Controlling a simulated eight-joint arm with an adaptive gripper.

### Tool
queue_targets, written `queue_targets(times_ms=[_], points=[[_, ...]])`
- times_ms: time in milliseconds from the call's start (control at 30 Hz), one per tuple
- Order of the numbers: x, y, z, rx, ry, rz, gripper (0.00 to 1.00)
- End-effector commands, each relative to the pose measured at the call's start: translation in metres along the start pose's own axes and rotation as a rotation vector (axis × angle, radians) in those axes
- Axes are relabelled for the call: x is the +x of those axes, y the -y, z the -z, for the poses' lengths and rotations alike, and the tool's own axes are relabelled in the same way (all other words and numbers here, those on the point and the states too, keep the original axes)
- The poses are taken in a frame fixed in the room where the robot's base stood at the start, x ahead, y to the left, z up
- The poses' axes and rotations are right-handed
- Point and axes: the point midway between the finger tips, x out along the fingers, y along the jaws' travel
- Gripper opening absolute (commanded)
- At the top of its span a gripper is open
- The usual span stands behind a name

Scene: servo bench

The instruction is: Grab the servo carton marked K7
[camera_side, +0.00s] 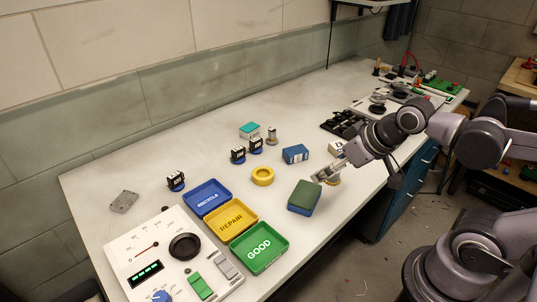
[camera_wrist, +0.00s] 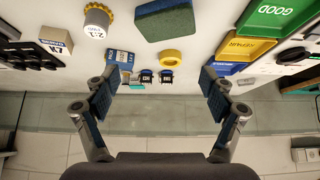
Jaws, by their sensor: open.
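The servo carton marked K7 (camera_wrist: 55,44) is a small tan box with a white label, at the upper left of the wrist view, beyond my left finger. In the side view a small pale carton (camera_side: 336,147) that looks like it stands just behind my gripper (camera_side: 328,174), partly hidden; its label is not readable there. My gripper (camera_wrist: 160,92) is open, with nothing between its fingers. It hangs over the bench's front part, apart from the carton.
A green-and-blue sponge (camera_side: 304,197), yellow ring (camera_side: 262,176) and small servos lie farther left, before the labelled trays (camera_side: 259,248). A black rack (camera_side: 342,124) stands behind.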

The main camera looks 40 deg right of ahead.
Motion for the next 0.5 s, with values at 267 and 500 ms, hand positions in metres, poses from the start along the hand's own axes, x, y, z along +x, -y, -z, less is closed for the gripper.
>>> queue_targets(times_ms=[267,500], points=[[0.000,-0.004,0.004,0.038,0.013,-0.007,0.83],[0.001,-0.037,0.038,0.374,0.116,-0.075,0.83]])
